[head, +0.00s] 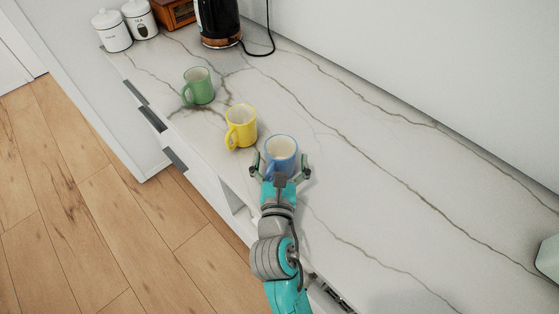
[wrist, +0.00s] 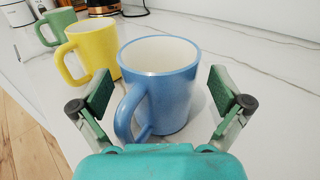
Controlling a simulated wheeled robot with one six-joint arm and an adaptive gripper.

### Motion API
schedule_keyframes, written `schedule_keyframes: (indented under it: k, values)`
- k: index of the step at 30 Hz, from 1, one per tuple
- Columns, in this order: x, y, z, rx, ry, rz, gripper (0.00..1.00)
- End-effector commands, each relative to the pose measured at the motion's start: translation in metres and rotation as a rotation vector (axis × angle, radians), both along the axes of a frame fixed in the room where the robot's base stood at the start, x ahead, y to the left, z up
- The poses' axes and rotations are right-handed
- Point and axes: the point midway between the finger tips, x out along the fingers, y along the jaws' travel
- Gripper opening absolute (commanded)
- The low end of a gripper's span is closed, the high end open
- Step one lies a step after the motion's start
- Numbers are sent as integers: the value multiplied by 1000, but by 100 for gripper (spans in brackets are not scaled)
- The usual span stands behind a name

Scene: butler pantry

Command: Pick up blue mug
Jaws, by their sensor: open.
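The blue mug (head: 281,152) stands upright on the marble counter, with a white inside. In the wrist view the blue mug (wrist: 165,85) fills the middle, its handle pointing toward me and a little left. My gripper (head: 281,169) is open at the mug's near side, one finger on each side of it. In the wrist view my gripper (wrist: 160,95) shows green pads left and right of the mug, with gaps between pads and mug. The palm hides the lowest part of the handle.
A yellow mug (head: 241,127) stands close to the left of the blue mug, and a green mug (head: 199,86) stands beyond it. A black kettle (head: 218,22) and white canisters (head: 112,31) are at the back. The counter (head: 400,200) to the right is mostly clear.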

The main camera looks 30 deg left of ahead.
Motion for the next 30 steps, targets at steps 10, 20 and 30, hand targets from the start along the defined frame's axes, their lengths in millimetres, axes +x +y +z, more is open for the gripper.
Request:
schedule_keyframes:
  k: [10,20,30]
  values:
    - [0,0,0,0,0,0,40]
    - [0,0,3,2,-1,0,26]
    - [0,0,57,6,-5,1,26]
